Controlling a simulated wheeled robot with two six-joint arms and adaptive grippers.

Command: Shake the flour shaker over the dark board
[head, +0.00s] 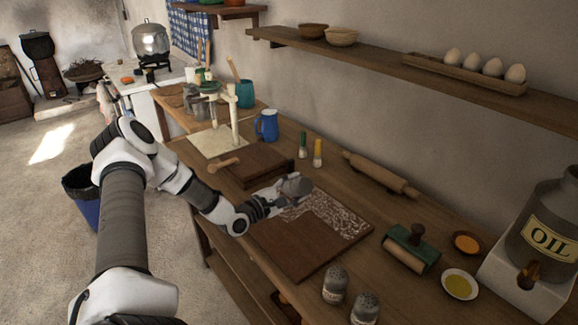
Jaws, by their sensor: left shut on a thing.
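The dark board (303,257) lies flat on the wooden counter. Its upper right part carries a patchy layer of white specks (339,216), and its lower left part is bare dark brown. My left gripper (281,194) is above the far left edge of the board, shut on a grey shaker (297,184). The gripper partly covers the shaker, and its tilt is hard to tell. My right gripper is not in view.
Two metal-topped shakers (335,284) stand at the counter's front edge.

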